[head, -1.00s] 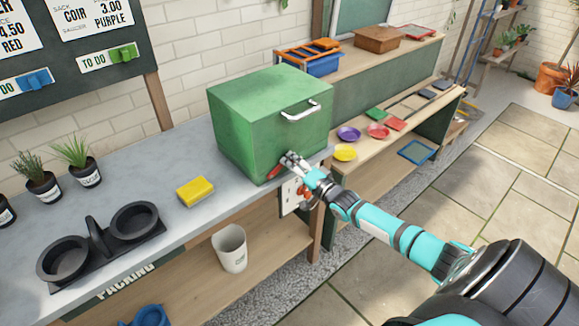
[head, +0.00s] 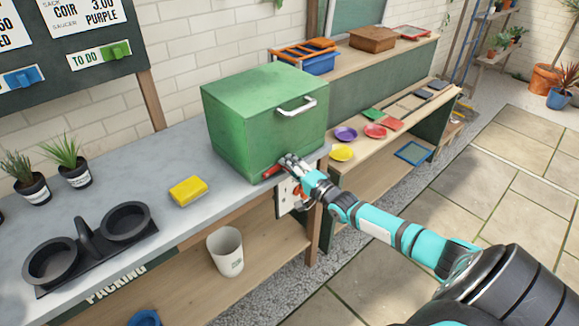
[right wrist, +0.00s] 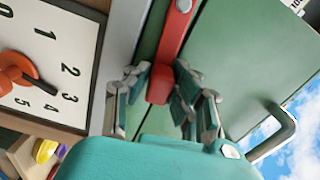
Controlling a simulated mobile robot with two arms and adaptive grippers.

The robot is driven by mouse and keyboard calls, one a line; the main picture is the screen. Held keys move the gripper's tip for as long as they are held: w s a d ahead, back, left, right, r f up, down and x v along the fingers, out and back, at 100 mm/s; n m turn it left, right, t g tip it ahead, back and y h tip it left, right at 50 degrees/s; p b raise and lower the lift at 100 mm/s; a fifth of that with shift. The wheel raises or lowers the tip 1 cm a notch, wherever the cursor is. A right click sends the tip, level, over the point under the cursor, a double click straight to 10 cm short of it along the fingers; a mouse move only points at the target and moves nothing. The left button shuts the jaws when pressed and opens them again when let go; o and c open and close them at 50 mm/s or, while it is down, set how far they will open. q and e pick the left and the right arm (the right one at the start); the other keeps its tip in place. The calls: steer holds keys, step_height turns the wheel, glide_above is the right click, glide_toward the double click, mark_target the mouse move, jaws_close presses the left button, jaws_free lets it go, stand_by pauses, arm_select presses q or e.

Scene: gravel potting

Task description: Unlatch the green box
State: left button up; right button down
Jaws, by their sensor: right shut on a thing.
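The green box (head: 262,120) sits on the grey bench top, with a silver handle (head: 297,106) on its front face. A red latch (head: 270,171) lies low on that front face, near the bench edge. My right gripper (head: 287,165) is at the latch's right end. In the right wrist view the fingers (right wrist: 160,88) are shut around the end of the red latch (right wrist: 172,40). The green box (right wrist: 240,65) fills much of that view, with its handle (right wrist: 273,135) at the right. My left gripper is not in view.
A dial plate (head: 289,193) with a red knob is mounted on the bench front just below my right gripper. A yellow sponge (head: 188,191) and a black two-cup holder (head: 90,245) stand on the bench to the left. Coloured saucers (head: 345,134) lie on the shelf at right.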

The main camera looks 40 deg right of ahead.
steer(key=c, duration=1.2)
jaws_free()
steer(key=shift+o, duration=0.2)
